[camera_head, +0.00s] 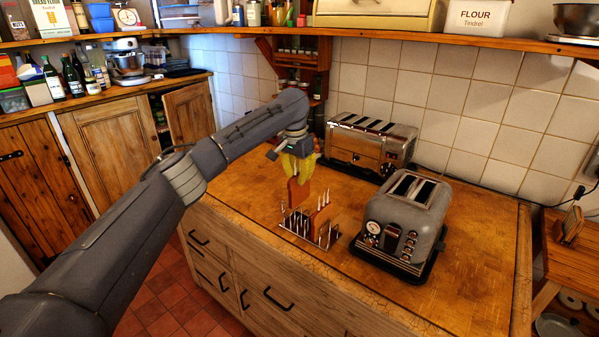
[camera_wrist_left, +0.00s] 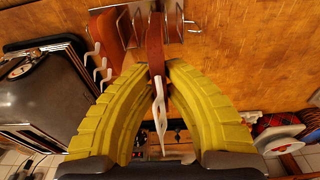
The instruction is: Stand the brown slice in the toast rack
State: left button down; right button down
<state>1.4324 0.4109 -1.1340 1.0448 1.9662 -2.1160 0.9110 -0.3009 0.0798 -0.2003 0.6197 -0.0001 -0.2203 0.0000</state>
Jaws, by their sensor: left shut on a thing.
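My left gripper (camera_head: 298,170), with yellow ribbed fingers, is shut on a brown slice (camera_head: 298,192). My right gripper is not in view.
A grey toaster (camera_head: 408,215) stands close to the right of the rack. A chrome toaster (camera_head: 370,142) stands behind it against the tiled wall. The wooden worktop (camera_head: 470,285) is clear at the front right. A shelf (camera_head: 430,36) runs above.

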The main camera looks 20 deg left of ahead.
aim_at(299, 191)
pick_arm(q)
jog(key=shift+f, duration=3)
jog(key=c, duration=1.4)
grip_release()
jog(key=shift+c, duration=0.2)
jog(key=shift+r, duration=0.1)
jog(key=r, duration=0.4)
jog(key=s+r, duration=0.1)
jog(key=r, duration=0.6)
jog(key=shift+s+a+r, duration=0.15)
jog(key=shift+a+r, duration=0.15)
jog(key=shift+r, duration=0.05)
jog(key=shift+f, duration=0.1)
